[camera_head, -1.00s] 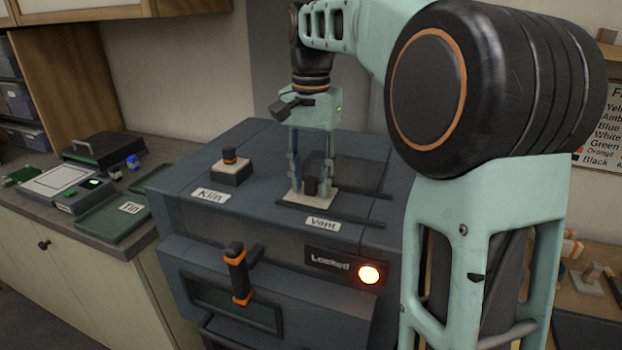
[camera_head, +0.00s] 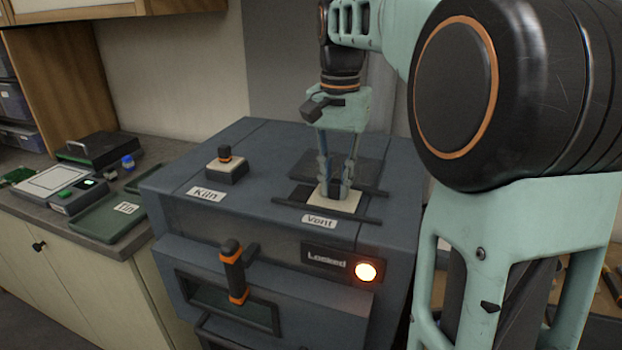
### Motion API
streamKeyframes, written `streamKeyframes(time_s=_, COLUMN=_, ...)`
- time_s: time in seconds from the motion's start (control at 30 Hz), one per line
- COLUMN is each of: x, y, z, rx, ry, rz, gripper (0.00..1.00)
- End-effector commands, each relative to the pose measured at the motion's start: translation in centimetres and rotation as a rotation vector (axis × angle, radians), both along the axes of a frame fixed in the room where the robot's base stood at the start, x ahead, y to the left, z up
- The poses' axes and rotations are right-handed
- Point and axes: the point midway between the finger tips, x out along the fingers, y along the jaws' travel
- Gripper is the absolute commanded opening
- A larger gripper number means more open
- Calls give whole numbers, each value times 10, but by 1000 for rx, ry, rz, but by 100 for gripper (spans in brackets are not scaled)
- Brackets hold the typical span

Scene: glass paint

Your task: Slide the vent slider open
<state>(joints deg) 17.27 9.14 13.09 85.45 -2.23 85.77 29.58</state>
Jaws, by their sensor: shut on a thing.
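The vent slider (camera_head: 350,204) is a pale plate with a dark upright knob, set between two dark rails on top of the grey kiln (camera_head: 250,150). The "Vent" label (camera_head: 319,221) is in front of it. The plate sits toward the right part of the rails, and a dark area (camera_head: 297,196) shows on its left. My gripper (camera_head: 335,192) points down with its fingers shut on the slider's knob, which they partly hide.
A knob block with a "Kiln" label (camera_head: 206,194) stands left on the kiln top. The kiln front has a door handle (camera_head: 233,272) and a lit lamp (camera_head: 365,271) by "Locked". A green "Tin" tray (camera_head: 110,222) lies on the left counter.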

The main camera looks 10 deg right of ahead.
Motion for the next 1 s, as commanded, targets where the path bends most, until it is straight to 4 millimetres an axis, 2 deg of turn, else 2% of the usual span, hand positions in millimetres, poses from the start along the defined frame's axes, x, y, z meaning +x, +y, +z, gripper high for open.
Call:
streamKeyframes(time_s=0.03, x=-6, y=-9, z=0, rx=-1, ry=-2, rz=-6, gripper=0)
streamKeyframes(time_s=0.13, x=-13, y=-19, z=0, rx=1, ry=-2, rz=-4, gripper=0)
streamKeyframes(time_s=0.47, x=-16, y=-24, z=0, rx=-1, ry=1, rz=-2, gripper=0)
streamKeyframes(time_s=0.5, x=-17, y=-24, z=0, rx=-1, ry=1, rz=-2, gripper=18)
streamKeyframes(time_s=0.63, x=-16, y=-24, z=0, rx=-1, ry=1, rz=-2, gripper=32)
streamKeyframes(time_s=1.0, x=-15, y=-23, z=4, rx=1, ry=-3, rz=0, gripper=33)
